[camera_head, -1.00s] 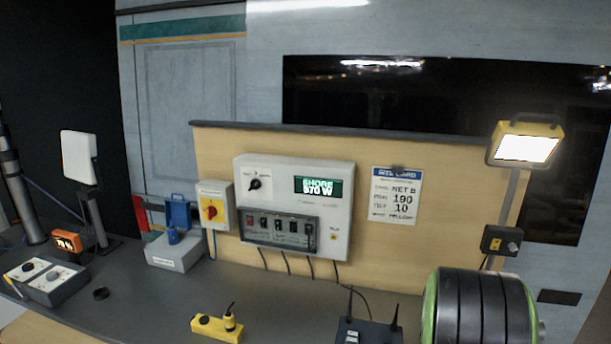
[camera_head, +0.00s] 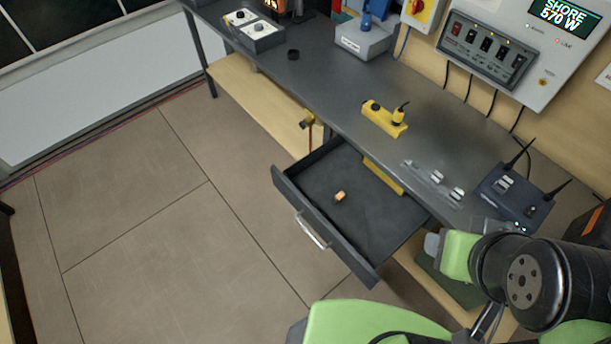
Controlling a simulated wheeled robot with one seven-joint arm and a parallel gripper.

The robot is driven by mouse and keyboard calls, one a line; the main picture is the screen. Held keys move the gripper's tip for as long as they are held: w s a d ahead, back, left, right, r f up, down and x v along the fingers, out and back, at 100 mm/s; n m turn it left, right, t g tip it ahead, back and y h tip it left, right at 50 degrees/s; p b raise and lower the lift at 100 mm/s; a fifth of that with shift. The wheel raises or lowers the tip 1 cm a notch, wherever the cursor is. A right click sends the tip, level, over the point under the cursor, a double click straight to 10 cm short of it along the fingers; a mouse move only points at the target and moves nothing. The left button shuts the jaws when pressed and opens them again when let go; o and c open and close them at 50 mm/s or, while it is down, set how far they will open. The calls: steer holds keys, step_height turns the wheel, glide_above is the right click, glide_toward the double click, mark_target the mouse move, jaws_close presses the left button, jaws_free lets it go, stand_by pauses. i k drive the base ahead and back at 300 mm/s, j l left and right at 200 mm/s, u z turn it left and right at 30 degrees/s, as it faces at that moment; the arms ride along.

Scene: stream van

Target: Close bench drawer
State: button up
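The bench drawer (camera_head: 325,253) is dark grey and stands pulled well out from under the grey bench top. Its silver bar handle (camera_head: 312,230) is on the front panel, which faces lower left. A small orange-tan piece (camera_head: 340,196) lies on the drawer floor. A yellow strip (camera_head: 383,176) shows at the back of the drawer, partly under the bench edge. My green and black arm links fill the lower right, close to the drawer's right end. My gripper cannot be made out in this view.
The bench top (camera_head: 340,95) carries a yellow socket block (camera_head: 384,118), a clear strip with white pieces (camera_head: 432,183) and a dark box with two antennas (camera_head: 510,195). A brass-coloured fitting (camera_head: 308,120) sticks out at the bench's front edge. The tiled floor (camera_head: 150,220) left of the drawer is clear.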

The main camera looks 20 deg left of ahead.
mark_target(364, 228)
steer(key=j+u, duration=0.3)
steer(key=j, duration=1.35)
steer(key=k+j+u, duration=0.15)
steer(key=j, duration=0.85)
